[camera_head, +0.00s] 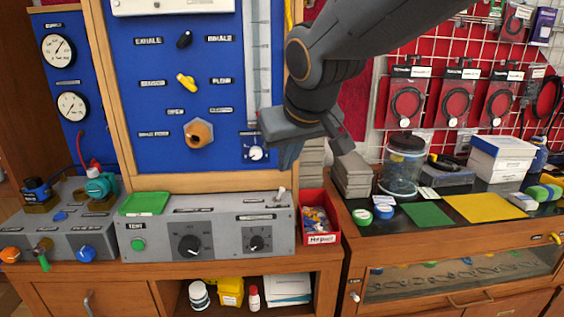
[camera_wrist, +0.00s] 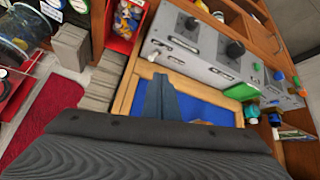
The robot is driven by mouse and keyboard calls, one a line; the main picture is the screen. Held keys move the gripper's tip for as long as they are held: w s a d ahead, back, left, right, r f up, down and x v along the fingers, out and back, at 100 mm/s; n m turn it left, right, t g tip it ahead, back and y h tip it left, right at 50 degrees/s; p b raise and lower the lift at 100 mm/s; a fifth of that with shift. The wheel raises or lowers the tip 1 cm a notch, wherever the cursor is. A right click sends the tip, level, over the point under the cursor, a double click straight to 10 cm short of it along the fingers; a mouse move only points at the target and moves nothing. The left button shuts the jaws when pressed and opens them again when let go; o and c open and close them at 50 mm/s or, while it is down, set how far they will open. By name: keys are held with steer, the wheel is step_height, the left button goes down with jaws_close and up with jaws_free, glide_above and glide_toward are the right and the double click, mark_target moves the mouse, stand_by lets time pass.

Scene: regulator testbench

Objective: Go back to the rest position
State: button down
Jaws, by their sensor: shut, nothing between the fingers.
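My gripper (camera_head: 287,155) hangs from my arm at the upper middle of the head view, in front of the right side of the blue panel (camera_head: 160,75). Its fingers point downward and are shut with nothing between them. The gripper is above the grey test box (camera_head: 205,232) and apart from it. In the wrist view the closed fingers (camera_wrist: 160,80) point toward the test box (camera_wrist: 195,50). My arm hides part of the panel's right edge and the wall behind it.
A red bin (camera_head: 318,222) stands right of the test box. Grey stacked blocks (camera_head: 352,175), a clear jar (camera_head: 402,165) and white boxes (camera_head: 500,155) stand on the right bench. Packages hang on the wall grid (camera_head: 460,90). Knobs stick out from the panel and boxes.

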steer(key=s+d+f+m+g, duration=0.1)
steer(key=s+d+f+g, duration=0.1)
steer(key=s+d+f, duration=0.2)
steer(key=s+d+f+m+g+h, duration=0.1)
steer(key=s+d+f, duration=0.3)
steer(key=f, duration=0.7)
steer(key=s+d+f+m+g, duration=0.2)
steer(key=s+d+f+g, duration=0.1)
steer(key=d+f, duration=0.4)
steer(key=shift+s+d+f+g+h, duration=0.3)
steer(key=shift+s+f, duration=0.2)
